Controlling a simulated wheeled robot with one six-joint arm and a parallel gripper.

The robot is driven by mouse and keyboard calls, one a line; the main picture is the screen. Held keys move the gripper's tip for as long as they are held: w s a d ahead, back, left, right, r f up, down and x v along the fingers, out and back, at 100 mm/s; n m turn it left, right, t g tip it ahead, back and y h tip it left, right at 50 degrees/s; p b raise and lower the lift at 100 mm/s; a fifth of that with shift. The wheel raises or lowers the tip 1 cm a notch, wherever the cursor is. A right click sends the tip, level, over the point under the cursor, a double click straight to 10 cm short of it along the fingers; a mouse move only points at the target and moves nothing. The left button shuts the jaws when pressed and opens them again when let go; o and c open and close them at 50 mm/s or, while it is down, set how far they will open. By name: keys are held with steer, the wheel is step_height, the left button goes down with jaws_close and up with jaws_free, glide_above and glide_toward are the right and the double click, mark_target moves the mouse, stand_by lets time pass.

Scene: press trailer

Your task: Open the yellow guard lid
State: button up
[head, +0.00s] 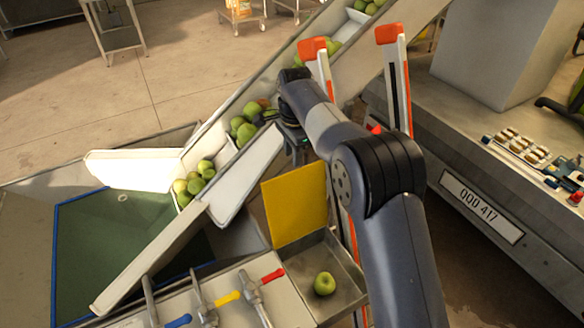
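The yellow guard lid (295,205) is a flat square panel. It stands raised, close to upright, at the back left edge of a metal tray (347,266). The tray's inside is exposed, and one green apple (324,283) lies in it. My gripper (268,117) is above and behind the lid, apart from it, pointing left at the apple conveyor. Its fingers are small, dark and close to a brownish apple (264,103). I cannot tell whether they are open or touch it.
A sloped conveyor (300,20) carries green apples (243,130) down to a chute. Levers with blue, yellow (228,297) and red handles stand left of the tray. Orange-topped posts (390,34) rise beside my arm. A trailer bed with a number plate (480,207) is at right.

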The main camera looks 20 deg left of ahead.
steer(key=shift+d+r, duration=0.1)
steer(key=shift+r, duration=1.35)
